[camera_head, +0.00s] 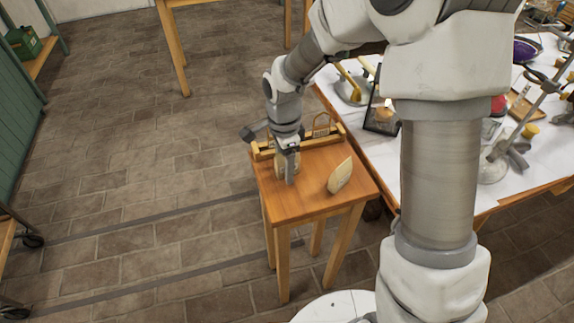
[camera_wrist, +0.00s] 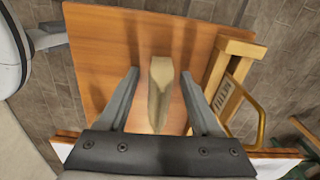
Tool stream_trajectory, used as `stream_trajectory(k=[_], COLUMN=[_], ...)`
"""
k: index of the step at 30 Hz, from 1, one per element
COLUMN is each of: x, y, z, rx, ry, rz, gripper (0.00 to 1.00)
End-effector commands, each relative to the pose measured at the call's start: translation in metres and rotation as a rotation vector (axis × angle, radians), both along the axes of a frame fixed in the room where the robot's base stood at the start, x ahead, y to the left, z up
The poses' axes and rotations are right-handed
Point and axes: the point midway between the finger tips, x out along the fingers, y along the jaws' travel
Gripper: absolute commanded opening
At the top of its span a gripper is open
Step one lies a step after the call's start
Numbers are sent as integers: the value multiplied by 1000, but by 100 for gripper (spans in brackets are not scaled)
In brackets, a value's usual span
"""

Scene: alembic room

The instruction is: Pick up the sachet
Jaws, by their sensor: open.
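A beige, pouch-like sachet (camera_wrist: 160,88) stands on the small wooden table (camera_wrist: 100,50), between the two fingers of my gripper (camera_wrist: 160,74) in the wrist view. My gripper is open, with a gap on both sides of the sachet.
A wooden rack (camera_wrist: 222,85) with a lettered plate and a brass-coloured wire loop stands close to the right finger; the rack (camera_head: 322,141) lies along the table's back edge. A cluttered white workbench (camera_head: 400,165) adjoins on the right. The table's front left is bare.

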Motion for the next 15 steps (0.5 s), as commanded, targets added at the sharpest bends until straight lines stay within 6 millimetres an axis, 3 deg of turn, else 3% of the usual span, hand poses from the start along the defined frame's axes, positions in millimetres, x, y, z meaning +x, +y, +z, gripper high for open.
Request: stream_trajectory(k=[3, 12, 14, 15], x=[0, 0, 0, 0], y=[0, 0, 0, 0], z=[1, 1, 1, 1], rx=[0, 0, 0, 0], ry=[-1, -1, -1, -1], rz=[0, 0, 0, 0], gripper=[65, 11, 0, 0])
